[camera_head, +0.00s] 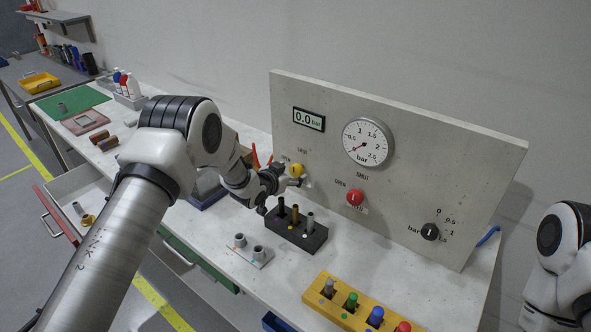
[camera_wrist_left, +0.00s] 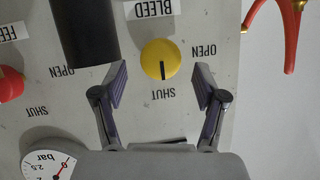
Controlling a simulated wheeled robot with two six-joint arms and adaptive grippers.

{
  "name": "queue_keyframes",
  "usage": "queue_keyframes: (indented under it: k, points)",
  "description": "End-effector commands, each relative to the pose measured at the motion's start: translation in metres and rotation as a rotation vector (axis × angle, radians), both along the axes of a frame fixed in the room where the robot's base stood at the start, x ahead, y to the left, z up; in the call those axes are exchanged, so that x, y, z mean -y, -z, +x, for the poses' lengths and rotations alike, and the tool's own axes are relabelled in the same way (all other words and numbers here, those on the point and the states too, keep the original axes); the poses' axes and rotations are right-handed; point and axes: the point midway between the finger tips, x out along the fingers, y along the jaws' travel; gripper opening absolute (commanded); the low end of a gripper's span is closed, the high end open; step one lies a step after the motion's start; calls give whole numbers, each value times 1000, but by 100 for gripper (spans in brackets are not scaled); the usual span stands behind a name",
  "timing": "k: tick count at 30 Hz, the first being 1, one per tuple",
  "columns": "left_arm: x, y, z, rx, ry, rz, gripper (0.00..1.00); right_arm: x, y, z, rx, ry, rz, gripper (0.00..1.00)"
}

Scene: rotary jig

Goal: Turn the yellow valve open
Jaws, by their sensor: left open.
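The yellow valve (camera_head: 297,170) is a round knob on the upright grey panel (camera_head: 420,165). In the left wrist view the panel appears upside down, and the yellow valve (camera_wrist_left: 160,55) has a black pointer line directed at SHUT; OPEN is printed to its right. My left gripper (camera_head: 286,181) is in front of the valve. In the wrist view its two fingers (camera_wrist_left: 160,80) are spread on either side of the knob, with gaps showing; contact is not visible. Only part of my right arm shows at the right edge; its gripper is out of view.
A red knob (camera_head: 355,198) and black knob (camera_head: 430,231) sit right of the valve. The display (camera_head: 309,118) reads 0.0 bar. A black block with pegs (camera_head: 292,234) stands below the gripper; a dark cylinder (camera_wrist_left: 84,30) is close beside the left finger in the wrist view.

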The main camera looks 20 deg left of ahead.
Motion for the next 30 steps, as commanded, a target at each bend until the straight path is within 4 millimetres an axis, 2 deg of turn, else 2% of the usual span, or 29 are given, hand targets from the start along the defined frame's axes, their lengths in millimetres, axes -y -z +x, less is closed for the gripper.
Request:
queue_keyframes:
  k: [3, 6, 14, 15, 19, 30]
  points:
    - [4, 6, 17, 0, 1, 1, 72, 0, -7, 0, 0, 0, 0, 40]
    - [6, 10, 24, -1, 1, 1, 72, 0, -8, 0, 0, 0, 0, 40]
    - [6, 11, 27, 0, 1, 0, 72, 0, -7, 0, 0, 0, 0, 40]
    - [6, 11, 26, 0, 0, 0, 57, 0, -7, 0, 0, 0, 0, 40]
    - [6, 11, 26, 0, 0, 0, 12, 0, -7, 0, 0, 0, 0, 40]
    - [5, 11, 26, -8, -1, -20, 12, 0, -6, 0, 0, 0, 0, 40]
